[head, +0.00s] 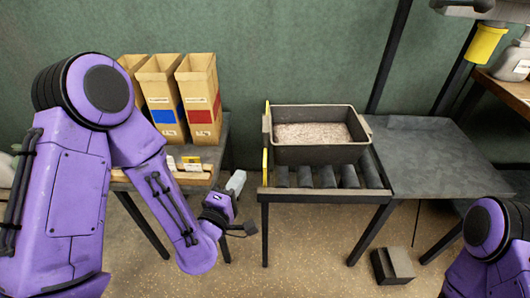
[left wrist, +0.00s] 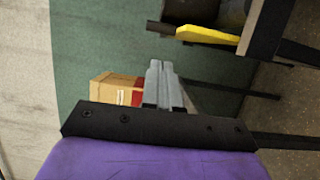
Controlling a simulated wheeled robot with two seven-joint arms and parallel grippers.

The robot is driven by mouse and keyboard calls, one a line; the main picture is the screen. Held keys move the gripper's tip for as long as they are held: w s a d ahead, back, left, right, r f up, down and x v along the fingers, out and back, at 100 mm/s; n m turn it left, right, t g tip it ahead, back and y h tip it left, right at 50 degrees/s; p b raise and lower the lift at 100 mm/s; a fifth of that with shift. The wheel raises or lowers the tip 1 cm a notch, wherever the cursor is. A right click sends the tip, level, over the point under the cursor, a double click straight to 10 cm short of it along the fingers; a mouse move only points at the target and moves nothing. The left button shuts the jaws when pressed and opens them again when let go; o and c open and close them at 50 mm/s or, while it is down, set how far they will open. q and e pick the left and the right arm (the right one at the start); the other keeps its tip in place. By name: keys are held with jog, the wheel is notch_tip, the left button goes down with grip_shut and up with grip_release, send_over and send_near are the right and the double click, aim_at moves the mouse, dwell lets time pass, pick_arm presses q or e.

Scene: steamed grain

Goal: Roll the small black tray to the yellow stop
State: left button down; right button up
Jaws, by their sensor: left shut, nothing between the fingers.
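The small black tray (head: 320,155) sits on the roller table in the head view, holding pale grain. The yellow stop (head: 265,167) is a strip along the left end of the rollers. The tray's left wall is very close to it; I cannot tell whether they touch. A yellow bar, apparently the stop, shows at the top of the left wrist view (left wrist: 208,35). My left gripper (head: 237,181) is shut and empty, left of the roller table and apart from the tray. Its closed silver fingers show in the left wrist view (left wrist: 160,83). My right gripper is outside the frames.
The roller table's bare rollers (head: 326,177) show in front of the tray. A flat dark table (head: 435,165) adjoins on the right. Tall cardboard boxes (head: 200,98) stand on a bench at left. A dark block (head: 392,265) lies on the floor.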

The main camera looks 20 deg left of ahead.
aim_at(265, 159)
pick_arm(q)
jog(key=w+d+b, duration=0.1)
jog(key=w, duration=0.3)
jog(key=w+d+b, duration=0.1)
jog(key=w+b, duration=0.1)
jog(key=w, duration=0.2)
jog(key=w+d+b, duration=0.1)
jog(key=w, duration=0.3)
jog(key=shift+w+d+f, duration=0.1)
jog(key=shift+d+f, duration=0.1)
